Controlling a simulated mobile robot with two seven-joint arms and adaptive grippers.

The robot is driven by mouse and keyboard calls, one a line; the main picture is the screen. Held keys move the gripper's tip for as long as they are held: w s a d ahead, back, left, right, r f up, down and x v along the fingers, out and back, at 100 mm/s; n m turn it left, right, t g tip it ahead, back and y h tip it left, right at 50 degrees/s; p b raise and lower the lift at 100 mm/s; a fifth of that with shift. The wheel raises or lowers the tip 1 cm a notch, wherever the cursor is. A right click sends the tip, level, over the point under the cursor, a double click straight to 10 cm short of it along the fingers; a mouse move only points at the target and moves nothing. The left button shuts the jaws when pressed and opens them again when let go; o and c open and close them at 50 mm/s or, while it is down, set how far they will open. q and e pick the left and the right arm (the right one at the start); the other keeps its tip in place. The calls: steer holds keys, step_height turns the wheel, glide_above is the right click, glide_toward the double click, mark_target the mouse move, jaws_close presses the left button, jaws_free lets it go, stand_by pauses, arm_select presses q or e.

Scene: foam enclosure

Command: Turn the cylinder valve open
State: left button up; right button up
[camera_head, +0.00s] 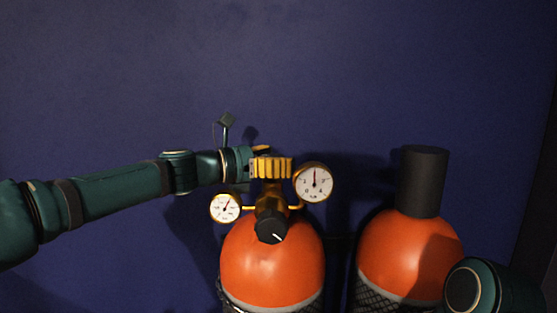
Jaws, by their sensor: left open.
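An orange gas cylinder (270,268) stands at the lower middle, upright. On top of it is a brass valve with a yellow ribbed handwheel (271,169). Below the handwheel is a black knob (271,226) with a white mark. A round gauge (314,183) is at the right of the valve and a smaller one (225,207) at the left. My left arm comes in from the left. My left gripper (258,151) is open at the back left of the handwheel, its fingers mostly hidden behind it. I cannot tell whether it touches the handwheel. My right gripper is not seen.
A second orange cylinder (405,255) with a black cap (422,181) stands to the right. A plain dark blue wall (400,70) is close behind. Part of my right arm shows at the lower right, in front of the second cylinder. The area above the cylinders is free.

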arm_select(q)
steer(key=shift+a, duration=0.1)
steer(key=v, duration=1.1)
steer(key=shift+a, duration=0.4)
steer(key=shift+s+f, duration=0.1)
